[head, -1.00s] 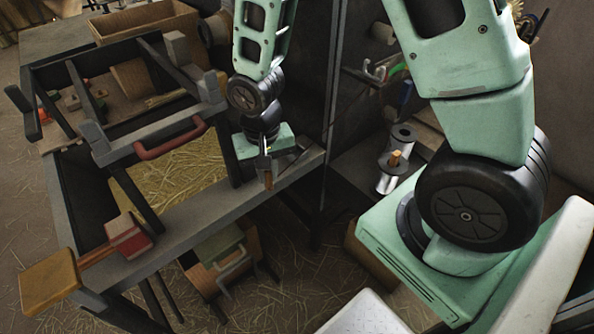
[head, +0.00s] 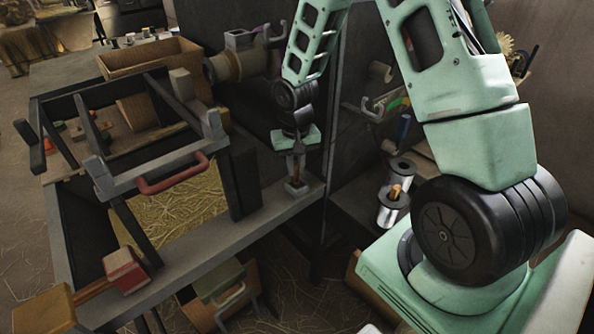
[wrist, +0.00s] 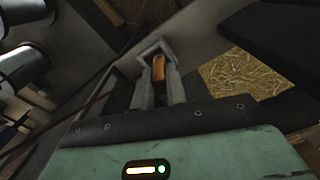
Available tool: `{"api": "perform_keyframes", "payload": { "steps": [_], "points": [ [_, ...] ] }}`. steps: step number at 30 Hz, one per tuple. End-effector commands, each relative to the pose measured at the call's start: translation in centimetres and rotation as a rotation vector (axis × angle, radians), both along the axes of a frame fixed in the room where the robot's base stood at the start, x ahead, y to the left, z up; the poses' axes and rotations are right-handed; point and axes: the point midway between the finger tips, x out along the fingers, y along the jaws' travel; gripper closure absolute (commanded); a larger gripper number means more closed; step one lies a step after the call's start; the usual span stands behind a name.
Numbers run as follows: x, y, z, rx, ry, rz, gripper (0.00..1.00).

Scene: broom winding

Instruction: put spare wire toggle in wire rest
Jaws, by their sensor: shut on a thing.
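My gripper (head: 297,173) points down at the right front corner of the bench in the head view. It is shut on an orange-brown wooden toggle, which shows between the fingers in the wrist view (wrist: 158,68). A small grey square-rimmed holder, apparently the wire rest (head: 297,189), is directly under the gripper on the bench. In the wrist view the wire rest (wrist: 153,46) frames the toggle's far end. The toggle's lower end seems to be at or inside the rim; I cannot tell whether it touches the bottom.
Metal wire spools (head: 391,212) stand right of the dark partition, with a wooden piece (head: 396,192) beside them. Straw (head: 180,212) lies behind the bench's front rail.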

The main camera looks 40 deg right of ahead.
Motion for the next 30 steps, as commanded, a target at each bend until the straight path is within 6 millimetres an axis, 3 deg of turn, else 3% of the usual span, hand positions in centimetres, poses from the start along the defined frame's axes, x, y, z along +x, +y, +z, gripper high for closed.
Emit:
{"api": "perform_keyframes", "payload": {
  "steps": [5, 13, 24, 25, 27, 30],
  "points": [
    [0.5, -0.8, -0.3, 0.0, 0.001, 0.003, 0.99],
    [0.4, -0.7, -3.5, 0.001, 0.002, 0.002, 0.99],
    [0.4, -0.7, -4.0, 0.0, 0.0, 0.002, 0.99],
    [0.4, -0.7, -3.9, 0.0, 0.0, 0.001, 0.8],
    [0.4, -0.7, -3.8, 0.0, 0.0, 0.001, 0.64],
    [0.4, -0.7, -3.8, 0.0, 0.0, 0.002, 0.64]
  ]
}}
